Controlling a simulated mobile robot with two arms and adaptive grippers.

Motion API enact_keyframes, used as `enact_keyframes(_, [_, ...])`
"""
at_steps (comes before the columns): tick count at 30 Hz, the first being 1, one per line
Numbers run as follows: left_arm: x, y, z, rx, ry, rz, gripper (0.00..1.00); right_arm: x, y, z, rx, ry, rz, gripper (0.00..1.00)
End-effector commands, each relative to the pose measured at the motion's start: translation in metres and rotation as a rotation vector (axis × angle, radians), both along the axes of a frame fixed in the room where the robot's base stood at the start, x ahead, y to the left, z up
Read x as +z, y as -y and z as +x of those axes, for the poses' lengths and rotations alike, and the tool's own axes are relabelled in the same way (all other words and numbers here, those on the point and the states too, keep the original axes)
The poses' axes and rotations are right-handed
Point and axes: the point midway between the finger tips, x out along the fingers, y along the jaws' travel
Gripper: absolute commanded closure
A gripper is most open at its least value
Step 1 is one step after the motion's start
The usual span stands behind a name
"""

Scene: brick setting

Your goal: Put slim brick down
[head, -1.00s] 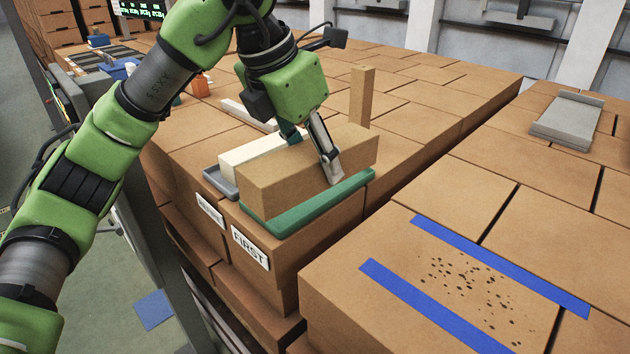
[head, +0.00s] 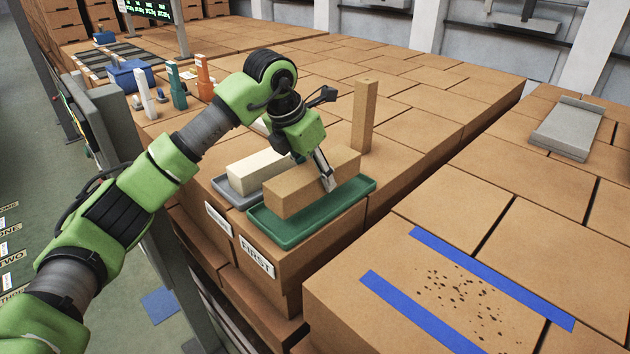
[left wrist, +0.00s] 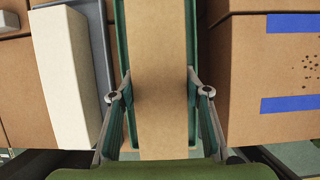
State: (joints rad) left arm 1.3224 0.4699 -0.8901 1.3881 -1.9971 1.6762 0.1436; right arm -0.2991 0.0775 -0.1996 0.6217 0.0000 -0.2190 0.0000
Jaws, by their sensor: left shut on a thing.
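My left gripper (head: 326,176) is shut on a long brown slim brick (head: 300,190), with its fingers on the two long sides. The brick lies level, lengthwise over the green tray (head: 300,232); whether its underside touches the tray floor I cannot tell. In the left wrist view the slim brick (left wrist: 160,75) runs between both fingers (left wrist: 160,90), with green tray rim (left wrist: 122,40) on either side. My right gripper is not in view.
A cream brick (head: 258,170) lies in a grey tray (head: 222,187) just left of the green tray. A tall brown block (head: 364,115) stands upright behind. A label reading FIRST (head: 257,257) is on the front carton. Blue tape strips (head: 490,278) mark the right-hand carton.

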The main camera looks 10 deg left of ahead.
Motion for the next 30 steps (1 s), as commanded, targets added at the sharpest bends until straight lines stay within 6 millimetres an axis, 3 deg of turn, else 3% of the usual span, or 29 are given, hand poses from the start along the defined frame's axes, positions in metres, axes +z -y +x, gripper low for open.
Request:
enact_keyframes(9, [-0.032, -0.001, 0.006, 0.0, 0.001, -0.002, 0.97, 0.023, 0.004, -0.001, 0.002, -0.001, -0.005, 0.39])
enact_keyframes(20, [-0.038, -0.001, 0.006, 0.0, 0.004, -0.001, 0.97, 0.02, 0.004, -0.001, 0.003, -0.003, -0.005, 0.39])
enact_keyframes(21, [-0.04, -0.002, 0.006, 0.0, -0.001, 0.001, 0.48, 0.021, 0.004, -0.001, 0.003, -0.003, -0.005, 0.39])
enact_keyframes(22, [-0.039, -0.002, 0.005, 0.0, -0.001, 0.001, 0.41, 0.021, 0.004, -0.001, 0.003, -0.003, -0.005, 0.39])
enact_keyframes(30, [-0.039, -0.002, 0.005, 0.0, -0.001, 0.001, 0.39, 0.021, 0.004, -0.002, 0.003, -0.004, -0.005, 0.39])
